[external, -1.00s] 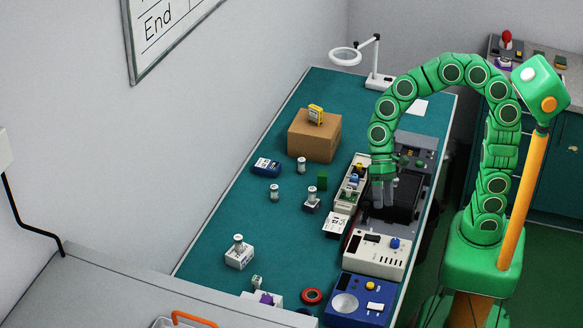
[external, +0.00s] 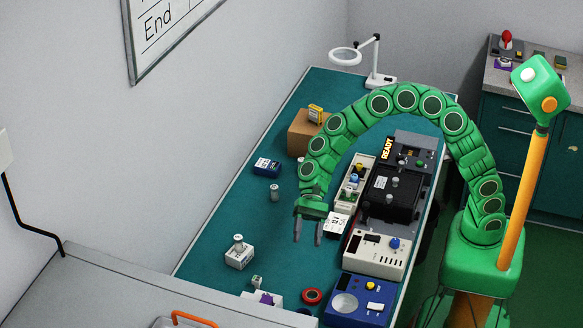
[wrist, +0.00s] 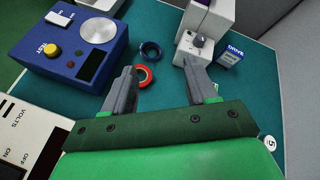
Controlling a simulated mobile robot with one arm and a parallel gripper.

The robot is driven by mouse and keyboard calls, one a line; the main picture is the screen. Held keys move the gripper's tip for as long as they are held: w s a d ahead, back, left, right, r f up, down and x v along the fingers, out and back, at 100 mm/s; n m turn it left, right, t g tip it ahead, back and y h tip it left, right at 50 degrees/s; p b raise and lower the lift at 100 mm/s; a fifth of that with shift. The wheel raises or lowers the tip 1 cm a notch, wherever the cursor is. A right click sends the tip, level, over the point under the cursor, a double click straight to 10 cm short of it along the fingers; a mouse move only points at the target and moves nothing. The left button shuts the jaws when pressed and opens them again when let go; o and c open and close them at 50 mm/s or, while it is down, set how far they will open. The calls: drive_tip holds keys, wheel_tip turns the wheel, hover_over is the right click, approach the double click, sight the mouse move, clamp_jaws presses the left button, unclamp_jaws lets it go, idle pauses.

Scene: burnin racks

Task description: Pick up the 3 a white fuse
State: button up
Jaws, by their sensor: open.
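My gripper (external: 308,240) is open and empty, pointing down over the teal bench. In the wrist view its fingers (wrist: 160,70) are spread apart with nothing between them. A small white-and-grey cylinder (external: 274,192), like a fuse, stands on the bench to the left behind the gripper. My arm hides part of the bench. A round white top marked "5" (wrist: 270,142) shows at the wrist view's right; its body is hidden.
A white meter (external: 375,255), blue box (external: 358,300) and red ring (external: 312,296) lie nearer. A cardboard box (external: 302,138) is behind the arm.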

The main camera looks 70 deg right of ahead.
sight(255, 283)
drive_tip(key=w+a+f+m+t, duration=0.1)
drive_tip(key=w+f+m, duration=0.1)
drive_tip(key=w+f, duration=0.2)
drive_tip(key=w+a+f+m+t+y, duration=0.1)
drive_tip(key=w+a+f+m, duration=0.1)
drive_tip(key=w+f, duration=0.1)
drive_tip(key=w+a+f+m, duration=0.1)
drive_tip(key=w+f+m, duration=0.2)
drive_tip(key=w+f, duration=0.1)
drive_tip(key=shift+w+a+f+t, duration=0.35)
drive_tip(key=shift+a+f+t, duration=0.05)
drive_tip(key=shift+f, duration=0.05)
drive_tip(key=shift+w+a+f, duration=0.1)
drive_tip(key=shift+f, duration=0.05)
drive_tip(key=shift+a+f, duration=0.3)
drive_tip(key=shift+a, duration=0.35)
drive_tip(key=shift+w+r+x, duration=0.1)
drive_tip(key=shift+x, duration=0.9)
drive_tip(key=shift+w+r+x, duration=0.1)
drive_tip(key=shift+w+x, duration=0.05)
drive_tip(key=shift+x, duration=0.9)
drive_tip(key=shift+w+r+x, duration=0.1)
drive_tip(key=shift+x, duration=0.9)
drive_tip(key=shift+a, duration=0.15)
drive_tip(key=c, duration=1)
drive_tip(key=shift+r, duration=0.1)
drive_tip(key=shift+c, duration=0.2)
